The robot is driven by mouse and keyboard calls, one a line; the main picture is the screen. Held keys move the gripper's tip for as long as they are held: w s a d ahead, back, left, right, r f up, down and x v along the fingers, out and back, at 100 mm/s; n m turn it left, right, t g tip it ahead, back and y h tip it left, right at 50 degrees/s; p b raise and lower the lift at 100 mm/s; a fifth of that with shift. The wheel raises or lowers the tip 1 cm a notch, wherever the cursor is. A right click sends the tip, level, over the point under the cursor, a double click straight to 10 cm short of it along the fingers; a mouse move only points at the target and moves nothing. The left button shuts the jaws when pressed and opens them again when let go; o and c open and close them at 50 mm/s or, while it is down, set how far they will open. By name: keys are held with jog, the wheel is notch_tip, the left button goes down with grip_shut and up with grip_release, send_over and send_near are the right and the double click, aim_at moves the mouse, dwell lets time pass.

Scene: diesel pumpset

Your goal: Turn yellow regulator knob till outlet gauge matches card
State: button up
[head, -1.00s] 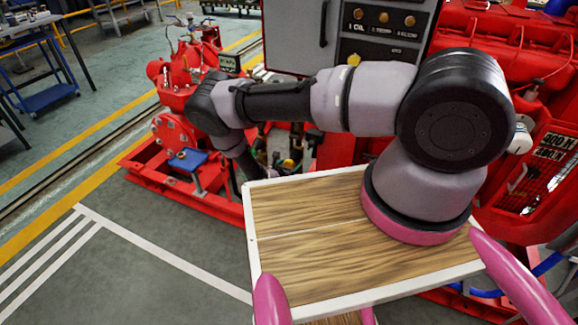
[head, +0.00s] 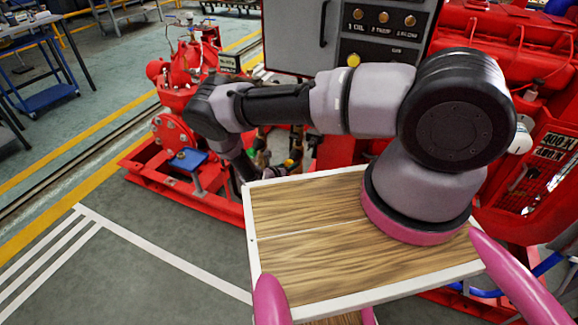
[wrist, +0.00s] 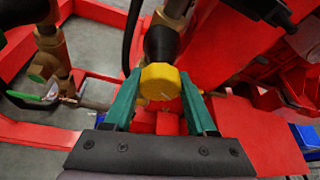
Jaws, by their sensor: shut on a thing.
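The yellow regulator knob (wrist: 160,82) is in the middle of the wrist view, at the end of a black body on brass pipework. My gripper (wrist: 158,88) has its two teal fingers on either side of the knob and is shut on it. A small yellow spot (head: 290,163), perhaps the same knob, shows past my arm in the head view. I cannot make out the card.
Red frame rails (wrist: 40,134) and red machine parts crowd around my gripper. In the head view a grey control panel (head: 294,35) stands behind my arm and the red pump (head: 183,80) is at left. Green floor (head: 150,215) at lower left is clear.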

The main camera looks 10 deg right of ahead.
jog(key=n+g+h, duration=0.1)
jog(key=n+h, duration=0.1)
jog(key=n, duration=0.2)
jog(key=shift+n+h, duration=0.3)
jog(key=shift+h, duration=0.1)
jog(key=n+h, duration=0.1)
jog(key=n, duration=0.1)
jog(key=n+h, duration=0.1)
jog(key=n, duration=0.2)
jog(key=shift+a+h, duration=0.1)
jog(key=shift+h, duration=0.3)
jog(key=shift+n, duration=0.3)
jog(key=o, duration=1.4)
